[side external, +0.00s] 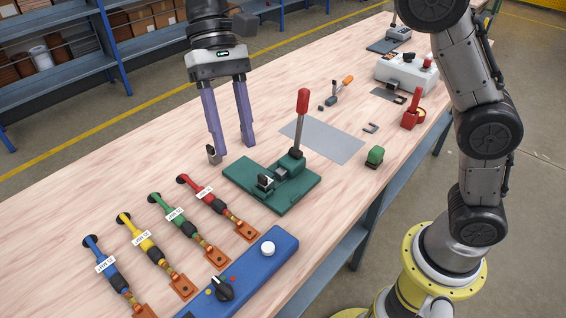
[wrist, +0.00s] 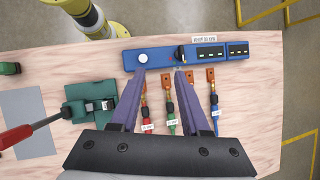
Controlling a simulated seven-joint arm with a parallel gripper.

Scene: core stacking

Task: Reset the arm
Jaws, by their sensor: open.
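My gripper (side external: 234,150) has two long purple fingers spread apart with nothing between them. It points down above the wooden table, behind the coloured cables and left of the green press fixture. In the wrist view the fingers (wrist: 160,76) reach up toward the blue control box, with cables visible between and below them. A small dark grey piece (side external: 212,154) shows at the left fingertip; I cannot tell whether it touches the finger. The green fixture (side external: 245,180) has its red lever (side external: 303,103) upright; it also shows in the wrist view (wrist: 75,112).
Red (side external: 201,191), green (side external: 171,211), yellow (side external: 137,233) and blue (side external: 102,260) cables lie in front. The blue control box (side external: 262,263) sits at the near edge. Bare wood (side external: 110,185) is at left.

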